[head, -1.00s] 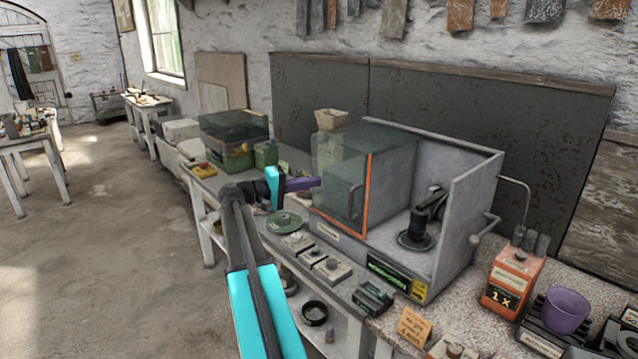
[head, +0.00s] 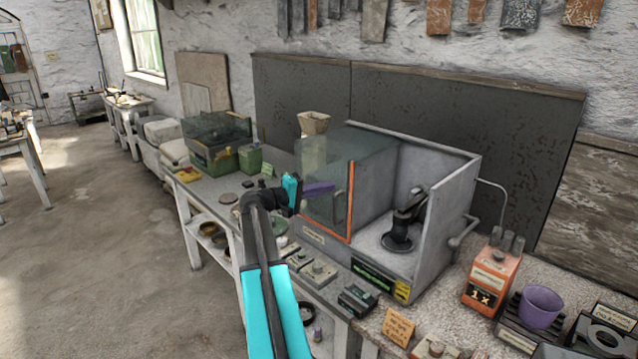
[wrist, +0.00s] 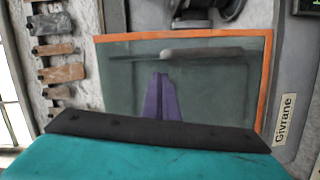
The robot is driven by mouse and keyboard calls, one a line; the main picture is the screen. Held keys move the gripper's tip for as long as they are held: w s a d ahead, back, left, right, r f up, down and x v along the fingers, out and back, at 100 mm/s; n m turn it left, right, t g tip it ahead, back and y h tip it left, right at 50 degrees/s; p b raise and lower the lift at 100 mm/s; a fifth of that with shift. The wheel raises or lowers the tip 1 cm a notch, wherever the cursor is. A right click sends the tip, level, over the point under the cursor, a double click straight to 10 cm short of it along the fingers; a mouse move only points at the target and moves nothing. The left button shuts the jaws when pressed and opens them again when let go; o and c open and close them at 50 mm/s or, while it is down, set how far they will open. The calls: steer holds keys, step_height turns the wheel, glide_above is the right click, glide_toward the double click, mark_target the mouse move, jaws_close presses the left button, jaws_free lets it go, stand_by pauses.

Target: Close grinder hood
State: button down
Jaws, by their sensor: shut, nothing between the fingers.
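The grinder hood (head: 328,190) is a clear greenish panel box with an orange edge, covering the left part of a grey cabinet (head: 453,210). The cabinet's right part is open, and a dark grinder (head: 403,222) stands inside it. In the wrist view, the hood's front pane (wrist: 215,90) fills the middle, with a bar handle (wrist: 205,54) across it. My gripper (head: 331,187) is shut and empty, its purple fingers in front of the pane by the handle. In the wrist view, my gripper (wrist: 161,76) ends close to the bar; I cannot tell whether it touches.
Small grey boxes (head: 318,272) line the bench front below the cabinet. An orange box (head: 491,278) and a purple cup (head: 540,306) stand at the right. A green glass-topped case (head: 215,145) is farther left. Open floor (head: 120,260) lies at the left.

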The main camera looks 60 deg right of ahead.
steer(key=shift+s+a+f+p, duration=0.1)
steer(key=shift+s+a+p, duration=0.05)
steer(key=shift+s, duration=0.25)
steer(key=shift+s+a+f+p, duration=0.1)
steer(key=shift+s+p, duration=0.05)
steer(key=shift+s, duration=0.25)
steer(key=shift+s, duration=0.1)
